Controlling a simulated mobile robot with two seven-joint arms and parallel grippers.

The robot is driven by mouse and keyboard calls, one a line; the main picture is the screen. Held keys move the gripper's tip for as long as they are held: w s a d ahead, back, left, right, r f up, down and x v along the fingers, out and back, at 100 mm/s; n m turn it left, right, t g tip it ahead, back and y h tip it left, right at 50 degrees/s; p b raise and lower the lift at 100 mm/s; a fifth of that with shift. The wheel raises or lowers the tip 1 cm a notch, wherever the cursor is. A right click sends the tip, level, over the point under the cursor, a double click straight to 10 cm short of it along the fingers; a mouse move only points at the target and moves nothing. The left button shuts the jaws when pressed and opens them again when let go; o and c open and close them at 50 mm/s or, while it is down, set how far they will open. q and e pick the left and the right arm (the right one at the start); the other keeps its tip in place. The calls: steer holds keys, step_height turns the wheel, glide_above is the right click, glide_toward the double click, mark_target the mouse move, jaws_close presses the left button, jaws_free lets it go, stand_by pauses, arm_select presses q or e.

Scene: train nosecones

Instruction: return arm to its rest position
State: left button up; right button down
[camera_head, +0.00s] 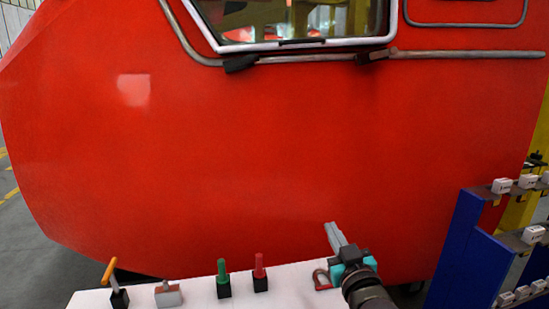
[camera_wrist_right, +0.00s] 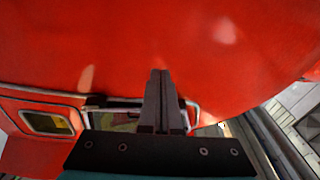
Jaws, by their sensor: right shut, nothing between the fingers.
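My right gripper (camera_head: 333,234) is at the lower right of the head view, above the right part of a white surface. Its fingers point up and away, towards a large red train nosecone (camera_head: 260,150). In the right wrist view the gripper (camera_wrist_right: 160,72) is shut, with its fingers together and nothing between them. The red nosecone (camera_wrist_right: 130,35) fills most of that view. I cannot tell how far the fingertips are from it. My left gripper is in neither view.
A blue rack (camera_head: 465,260) with white-labelled parts stands at right.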

steer(key=s+d+f+m+g+h, duration=0.1)
steer(key=s+d+f+g, duration=0.1)
steer(key=s+f+g, duration=0.95)
steer(key=s+d+f+g+h, duration=0.15)
steer(key=s+f, duration=0.25)
steer(key=s, duration=0.8)
steer(key=s+f+g, duration=0.2)
steer(key=s+f, duration=0.3)
steer(key=s, duration=0.8)
step_height(320, 180, down, 24)
steer(key=s+g+b, duration=0.1)
steer(key=b, duration=0.1)
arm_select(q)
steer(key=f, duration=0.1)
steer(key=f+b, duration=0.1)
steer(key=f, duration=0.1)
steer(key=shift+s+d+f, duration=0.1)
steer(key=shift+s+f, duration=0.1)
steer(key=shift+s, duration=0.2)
arm_select(e)
steer(key=s+d+f+g, duration=0.1)
steer(key=s+d+f, duration=0.1)
steer(key=s+f, duration=1.3)
steer(key=shift+s+d, duration=0.3)
steer(key=shift+d, duration=0.05)
